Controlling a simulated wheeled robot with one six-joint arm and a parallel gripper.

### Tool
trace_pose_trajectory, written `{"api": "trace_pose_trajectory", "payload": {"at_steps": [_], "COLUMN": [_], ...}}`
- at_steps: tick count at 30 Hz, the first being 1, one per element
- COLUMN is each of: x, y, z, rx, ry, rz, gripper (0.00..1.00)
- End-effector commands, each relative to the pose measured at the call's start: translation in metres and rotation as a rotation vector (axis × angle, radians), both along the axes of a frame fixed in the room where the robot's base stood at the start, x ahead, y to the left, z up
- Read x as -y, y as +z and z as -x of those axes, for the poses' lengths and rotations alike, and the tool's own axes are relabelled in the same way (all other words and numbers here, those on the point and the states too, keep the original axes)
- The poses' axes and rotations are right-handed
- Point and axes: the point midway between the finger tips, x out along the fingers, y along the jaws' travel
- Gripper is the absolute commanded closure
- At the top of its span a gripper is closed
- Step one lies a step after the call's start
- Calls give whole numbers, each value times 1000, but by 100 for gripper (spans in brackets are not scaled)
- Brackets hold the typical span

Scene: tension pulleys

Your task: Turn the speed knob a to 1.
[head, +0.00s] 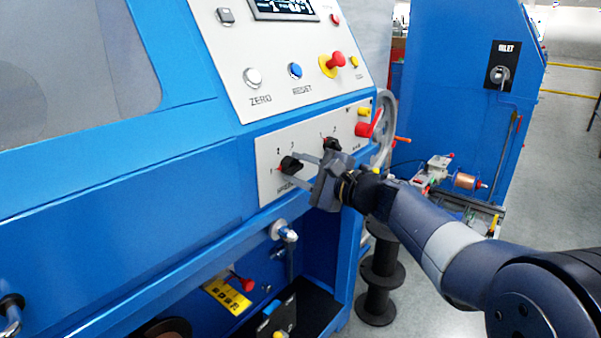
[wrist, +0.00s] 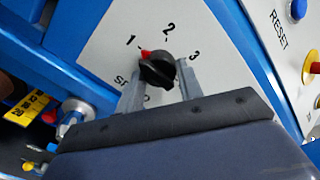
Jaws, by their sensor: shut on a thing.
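The black speed knob (head: 291,164) sits on the white lower panel of the blue machine. In the wrist view the knob (wrist: 157,70) has a red pointer mark, which lies beside the printed 1; the 2 and 3 are further round to the right. The printed label below the knob is partly hidden by my gripper. My gripper (head: 297,171) reaches in from the right, with one finger on each side of the knob. In the wrist view my gripper (wrist: 160,78) is shut on the knob.
A second black knob (head: 331,144) is close by on the right of the same panel. A red lever (head: 370,126) and a handwheel (head: 387,130) are further right. Above are a white button (head: 253,77), a blue button (head: 295,70) and a red emergency button (head: 334,62).

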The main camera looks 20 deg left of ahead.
Motion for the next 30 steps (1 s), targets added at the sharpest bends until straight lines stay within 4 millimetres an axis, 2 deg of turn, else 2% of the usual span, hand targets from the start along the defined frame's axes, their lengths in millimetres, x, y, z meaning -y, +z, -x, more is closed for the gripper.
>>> {"api": "trace_pose_trajectory", "payload": {"at_steps": [6,7,14,23,26,30], "x": [0,0,0,2,12,36], "y": [-1,-1,-1,0,1,1], "z": [0,0,0,1,4,14], "rx": [1,1,0,0,2,2], "ry": [2,1,1,0,-1,-4], "rz": [4,3,2,1,0,1], "gripper": [88,63,45,43,43,43]}}
